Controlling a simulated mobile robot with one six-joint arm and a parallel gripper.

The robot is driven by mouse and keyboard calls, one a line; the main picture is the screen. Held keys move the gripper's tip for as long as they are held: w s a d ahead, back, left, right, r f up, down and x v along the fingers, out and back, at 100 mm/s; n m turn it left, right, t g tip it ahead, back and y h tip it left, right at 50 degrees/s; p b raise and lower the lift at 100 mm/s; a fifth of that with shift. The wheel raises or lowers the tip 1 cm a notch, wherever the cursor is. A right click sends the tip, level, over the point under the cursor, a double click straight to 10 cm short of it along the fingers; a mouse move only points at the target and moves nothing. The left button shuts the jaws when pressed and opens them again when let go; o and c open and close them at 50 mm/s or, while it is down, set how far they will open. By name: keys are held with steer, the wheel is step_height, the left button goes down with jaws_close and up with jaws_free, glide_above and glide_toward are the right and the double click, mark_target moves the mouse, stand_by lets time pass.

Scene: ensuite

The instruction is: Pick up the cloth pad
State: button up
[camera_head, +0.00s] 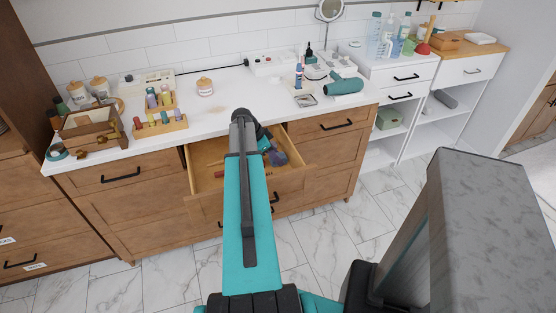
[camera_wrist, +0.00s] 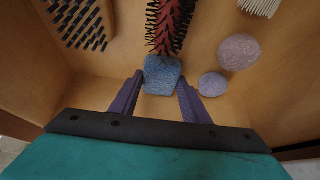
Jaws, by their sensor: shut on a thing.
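In the wrist view a small blue-grey cloth pad (camera_wrist: 161,76) sits between the purple fingers of my gripper (camera_wrist: 160,88). The fingers are shut on its two sides, inside an open wooden drawer. In the head view my arm hides most of the drawer (camera_head: 207,183), and I cannot make out the pad there.
In the drawer, a red brush with dark bristles (camera_wrist: 170,25) lies right by the pad's far side. A bristled brush (camera_wrist: 78,20) is at left; two round pinkish pads (camera_wrist: 239,51) are at right. The white countertop (camera_head: 235,105) above holds bottles and boxes.

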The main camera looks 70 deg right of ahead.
steer(key=shift+r, duration=0.2)
step_height(320, 180, up, 18)
steer(key=b, duration=0.2)
steer(key=shift+f, duration=0.2)
stand_by(0.5)
stand_by(0.5)
